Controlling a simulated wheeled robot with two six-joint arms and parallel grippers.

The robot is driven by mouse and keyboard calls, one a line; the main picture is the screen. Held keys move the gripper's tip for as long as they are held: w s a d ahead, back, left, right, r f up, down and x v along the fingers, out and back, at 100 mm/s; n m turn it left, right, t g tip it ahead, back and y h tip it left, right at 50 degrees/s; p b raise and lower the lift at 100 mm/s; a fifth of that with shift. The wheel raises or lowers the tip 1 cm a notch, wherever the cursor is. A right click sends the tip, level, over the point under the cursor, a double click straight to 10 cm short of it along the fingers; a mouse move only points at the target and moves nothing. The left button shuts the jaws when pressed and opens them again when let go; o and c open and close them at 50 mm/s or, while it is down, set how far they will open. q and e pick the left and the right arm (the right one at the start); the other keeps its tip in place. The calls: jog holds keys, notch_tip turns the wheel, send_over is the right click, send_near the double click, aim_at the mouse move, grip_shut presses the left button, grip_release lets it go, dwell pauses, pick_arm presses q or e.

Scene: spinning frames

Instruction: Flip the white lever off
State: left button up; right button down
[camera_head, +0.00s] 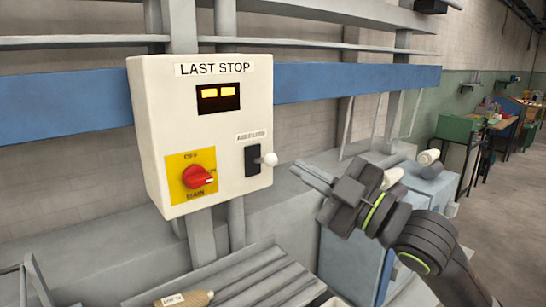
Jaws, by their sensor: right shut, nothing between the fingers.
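The white lever (268,159) has a round white knob and sticks out to the right from a black slot plate (252,160) on the front of the cream control box (150,120). A small label sits above the slot. My right gripper (298,171) comes in from the right, its fingers shut and empty. Its fingertips point left at the knob, a little to the right of it and slightly lower; a small gap shows between them in the picture. My left gripper is not in view.
A red rotary switch (199,177) on a yellow plate sits left of the lever. A blue rail (350,79) runs behind the box. A slatted grey surface (250,280) with a spindle (184,299) lies below. Blue-grey machine housings stand behind my right arm.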

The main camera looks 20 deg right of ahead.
aim_at(272, 158)
jog(key=w+a+p, duration=0.1)
jog(key=w, duration=0.2)
jog(key=w+a+p, duration=0.1)
jog(key=w+p, duration=0.1)
jog(key=w, duration=0.1)
jog(key=w+a+p, duration=0.1)
jog(key=w, duration=0.2)
jog(key=shift+a+r+p, duration=0.25)
jog(key=shift+p, duration=0.15)
jog(key=shift+d+f, duration=0.35)
jog(key=shift+d, duration=0.15)
jog(key=shift+a+f, duration=0.1)
jog(key=shift+w, duration=0.1)
